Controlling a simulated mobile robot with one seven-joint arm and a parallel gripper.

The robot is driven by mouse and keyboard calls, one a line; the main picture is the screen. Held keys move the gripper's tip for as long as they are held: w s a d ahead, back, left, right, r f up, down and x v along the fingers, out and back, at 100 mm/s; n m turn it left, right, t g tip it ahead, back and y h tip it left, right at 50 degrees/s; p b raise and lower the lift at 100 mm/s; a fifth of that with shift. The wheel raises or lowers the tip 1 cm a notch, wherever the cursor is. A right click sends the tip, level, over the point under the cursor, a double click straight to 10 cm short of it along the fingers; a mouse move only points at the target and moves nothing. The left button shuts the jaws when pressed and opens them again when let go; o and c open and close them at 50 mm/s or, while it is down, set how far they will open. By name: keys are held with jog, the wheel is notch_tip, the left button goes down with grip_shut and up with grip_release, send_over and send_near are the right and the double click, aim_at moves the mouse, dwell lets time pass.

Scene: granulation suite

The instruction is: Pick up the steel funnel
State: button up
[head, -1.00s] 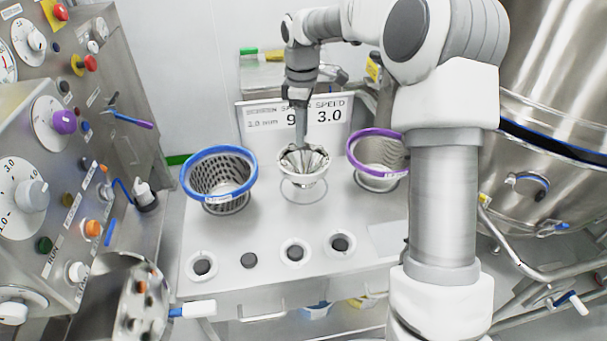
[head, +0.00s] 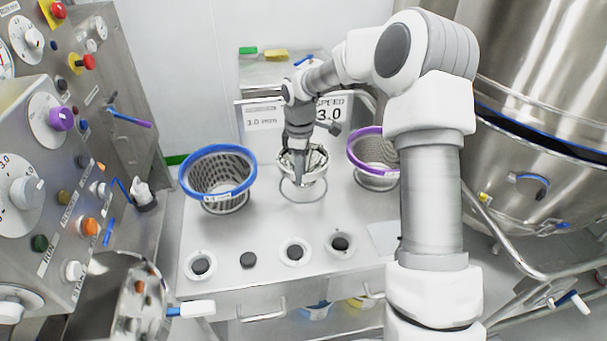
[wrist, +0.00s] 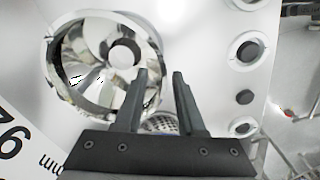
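The steel funnel (head: 318,162) is a shiny, wide-mouthed bowl standing in a thin wire ring at the middle of the bench, between two baskets. In the wrist view the funnel (wrist: 75,65) shows from above, with a bright reflective inside and a round opening. My gripper (head: 299,182) is low at the funnel's mouth and hides part of it.
A blue-rimmed mesh basket (head: 218,178) stands left of the funnel and a purple-rimmed one (head: 374,155) close on its right. A display sign (head: 264,118) stands behind. Several dark-centred holes line the bench front. A control panel (head: 50,190) is at left, a steel vessel (head: 550,70) at right.

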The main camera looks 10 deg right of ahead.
grip_shut()
jog(key=shift+r, duration=0.1)
dwell(1.3)
